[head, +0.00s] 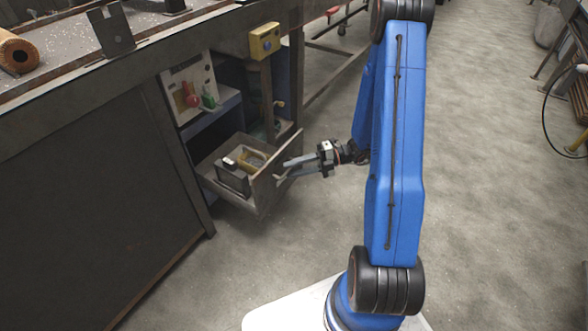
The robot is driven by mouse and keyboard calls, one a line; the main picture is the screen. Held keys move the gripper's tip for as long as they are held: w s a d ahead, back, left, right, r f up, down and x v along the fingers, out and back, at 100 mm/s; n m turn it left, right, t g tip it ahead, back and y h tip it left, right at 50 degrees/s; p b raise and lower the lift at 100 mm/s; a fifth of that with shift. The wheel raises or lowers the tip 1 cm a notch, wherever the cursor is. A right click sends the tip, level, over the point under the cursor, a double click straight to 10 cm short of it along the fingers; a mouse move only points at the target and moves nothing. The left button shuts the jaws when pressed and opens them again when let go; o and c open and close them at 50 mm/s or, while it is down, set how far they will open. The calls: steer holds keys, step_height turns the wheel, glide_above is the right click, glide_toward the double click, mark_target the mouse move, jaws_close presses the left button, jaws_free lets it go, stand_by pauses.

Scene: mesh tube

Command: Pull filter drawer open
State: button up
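The filter drawer (268,188) is a grey metal box low in the bench in the head view. It stands out from the bench front, with its inside visible from above. A dark box with a light top and a yellowish item lie in it. My gripper (284,170) is at the outer face of the drawer's front panel, reaching in from the right. Its two grey fingers show a gap between them, with the tips at the panel. The handle is too small to make out, so I cannot tell whether the fingers hold it.
The bench (90,190) fills the left side. An orange roll (18,52) lies on the bench top. Concrete floor right of the drawer is clear.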

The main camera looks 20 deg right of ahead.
steer(key=shift+d, duration=0.1)
steer(key=v, duration=1.7)
steer(key=shift+s+d, duration=0.1)
steer(key=shift+d, duration=0.05)
steer(key=s+a+r+n+g+h, duration=0.5)
steer(key=s+a+r+n+h, duration=0.15)
steer(key=a+r+n, duration=0.8)
steer(key=s+a+r+n+t+h, duration=0.1)
steer(key=s+r+n+t+h, duration=0.2)
steer(key=n, duration=0.9)
steer(key=s+a+r+n+t+h, duration=0.1)
steer(key=s+r+n+t+h, duration=0.3)
steer(key=s+r+n, duration=0.5)
steer(key=shift+s+n+h, duration=1.25)
steer(key=shift+s+n, duration=0.9)
steer(key=shift+s, duration=0.25)
